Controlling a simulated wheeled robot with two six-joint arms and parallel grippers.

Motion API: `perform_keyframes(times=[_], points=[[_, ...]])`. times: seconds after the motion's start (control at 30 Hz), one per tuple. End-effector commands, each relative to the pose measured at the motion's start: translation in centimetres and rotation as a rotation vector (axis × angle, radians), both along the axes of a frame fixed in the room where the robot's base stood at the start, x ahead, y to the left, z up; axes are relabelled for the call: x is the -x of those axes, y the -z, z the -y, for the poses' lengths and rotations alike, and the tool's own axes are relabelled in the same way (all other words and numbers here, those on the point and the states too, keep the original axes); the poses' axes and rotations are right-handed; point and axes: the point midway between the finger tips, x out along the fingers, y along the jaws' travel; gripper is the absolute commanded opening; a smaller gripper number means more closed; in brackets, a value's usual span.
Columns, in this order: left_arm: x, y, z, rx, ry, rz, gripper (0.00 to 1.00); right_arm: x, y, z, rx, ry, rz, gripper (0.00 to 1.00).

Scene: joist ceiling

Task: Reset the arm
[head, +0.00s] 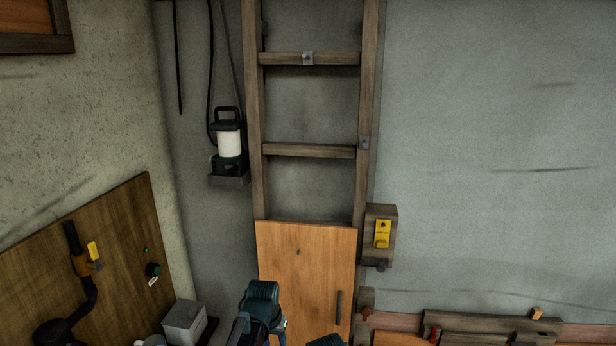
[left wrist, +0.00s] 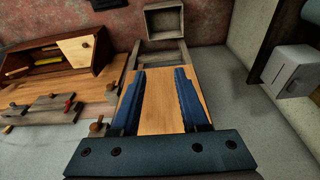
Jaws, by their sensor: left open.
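My left gripper (left wrist: 160,72) is in the left wrist view, its two blue fingers spread apart with nothing between them. A plain wooden board (left wrist: 160,98) shows behind and between the fingers; whether they touch it I cannot tell. In the head view, dark teal parts of my own arm (head: 262,305) stand in front of the lower part of a wooden panel (head: 298,265). Another dark piece shows at the bottom edge, too cut off to identify. My right gripper is not seen.
A wooden ladder frame (head: 310,151) rises above the panel. A lantern (head: 229,145) hangs left of it, and a yellow-fronted box (head: 383,233) is on its right. A grey box (head: 185,322) is low left. A tool shelf (left wrist: 60,55) shows at left in the wrist view.

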Motion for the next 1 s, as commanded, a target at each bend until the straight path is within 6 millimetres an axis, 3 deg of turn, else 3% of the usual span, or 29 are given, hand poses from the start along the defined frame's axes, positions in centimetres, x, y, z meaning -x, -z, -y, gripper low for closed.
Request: perform_keyframes(times=[0.03,0.1,0.53,0.67,1.0], points=[[2.7,0.1,-1.5,-0.003,-0.027,-0.016,0.45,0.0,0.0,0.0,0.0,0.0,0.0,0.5],[4.8,0.2,-2.8,-0.007,-0.059,-0.037,0.45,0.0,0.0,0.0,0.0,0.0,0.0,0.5],[15.8,0.4,-8.3,-0.025,-0.206,-0.138,0.45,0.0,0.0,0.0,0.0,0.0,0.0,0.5],[15.8,0.5,-5.5,-0.051,-0.134,-0.156,0.45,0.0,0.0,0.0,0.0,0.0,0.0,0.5],[18.8,0.4,0.3,-0.126,0.033,-0.203,0.45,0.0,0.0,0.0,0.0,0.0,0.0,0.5]])
